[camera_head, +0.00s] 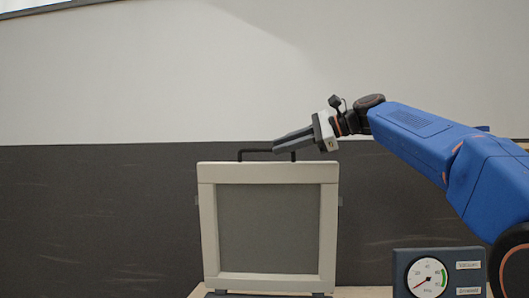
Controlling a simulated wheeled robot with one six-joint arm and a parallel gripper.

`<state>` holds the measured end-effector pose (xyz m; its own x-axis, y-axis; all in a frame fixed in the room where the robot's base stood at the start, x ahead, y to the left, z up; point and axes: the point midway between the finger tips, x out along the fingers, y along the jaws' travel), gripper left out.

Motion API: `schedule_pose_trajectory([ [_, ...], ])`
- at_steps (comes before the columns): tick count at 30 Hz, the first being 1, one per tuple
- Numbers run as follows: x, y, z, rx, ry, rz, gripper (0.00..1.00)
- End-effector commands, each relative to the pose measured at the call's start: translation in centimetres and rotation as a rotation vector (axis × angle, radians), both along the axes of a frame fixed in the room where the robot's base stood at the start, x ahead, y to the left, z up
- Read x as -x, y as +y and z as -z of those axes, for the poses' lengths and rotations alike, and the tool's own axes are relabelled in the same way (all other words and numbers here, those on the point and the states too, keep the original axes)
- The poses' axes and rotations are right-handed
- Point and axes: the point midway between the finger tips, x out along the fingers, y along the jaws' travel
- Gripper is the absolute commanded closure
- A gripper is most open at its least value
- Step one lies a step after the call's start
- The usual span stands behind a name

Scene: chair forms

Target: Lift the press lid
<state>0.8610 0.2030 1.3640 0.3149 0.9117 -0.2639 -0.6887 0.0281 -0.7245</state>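The press lid (208,235) stands raised, close to upright. It has a pale frame around a grey panel. A black bar handle (254,150) runs along its top edge. My gripper (277,146) reaches in from the right, and its dark fingers lie at the right part of the handle. The fingers overlap the handle in this view. I cannot tell whether they grip it or only touch or pass in front of it. The gap between the fingers does not show.
A dark control box with a round dial gauge (426,277) and two labels stands at the lower right, below my blue arm. Part of a light wooden surface (362,292) shows between the lid and the box. A wall, dark below and pale above, is behind.

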Motion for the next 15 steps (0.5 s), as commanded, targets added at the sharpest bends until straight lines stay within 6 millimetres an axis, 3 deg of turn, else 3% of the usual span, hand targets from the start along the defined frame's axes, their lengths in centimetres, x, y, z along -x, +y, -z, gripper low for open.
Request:
schedule_pose_trajectory([
  [6, -1.0, 3.4, 1.0, 0.001, 0.001, -0.003, 0.81],
  [15, -1.9, 5.6, 1.6, -0.001, 0.000, -0.001, 0.81],
])
